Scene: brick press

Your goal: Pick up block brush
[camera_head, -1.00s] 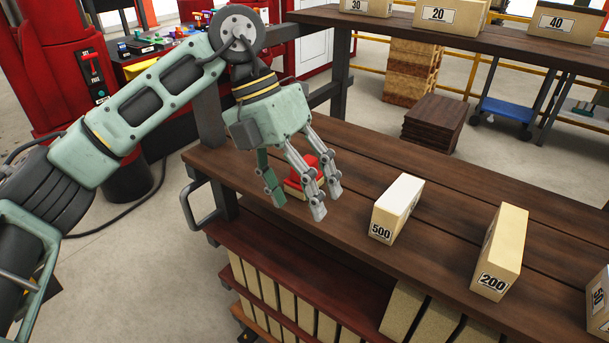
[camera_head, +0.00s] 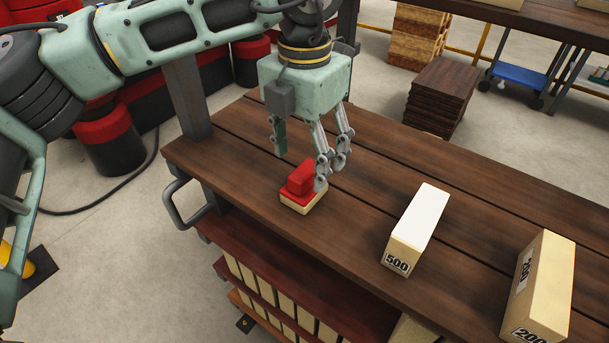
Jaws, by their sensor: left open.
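The block brush (camera_head: 300,190) has a red top and handle and a pale base. It lies on the brown wooden bench top (camera_head: 345,235), near the left end. My left gripper (camera_head: 308,165) hangs fingers down over it, with its fingers apart. One finger is behind and left of the brush; the others are at its right side and cover a little of it. I cannot tell whether they touch it. My right gripper is not in view.
A block marked 500 (camera_head: 418,230) and one marked 200 (camera_head: 545,285) stand on the bench to the right. A metal handle (camera_head: 183,208) sticks out at the bench's left end. A shelf of pale blocks (camera_head: 265,290) is below. The bench between brush and blocks is clear.

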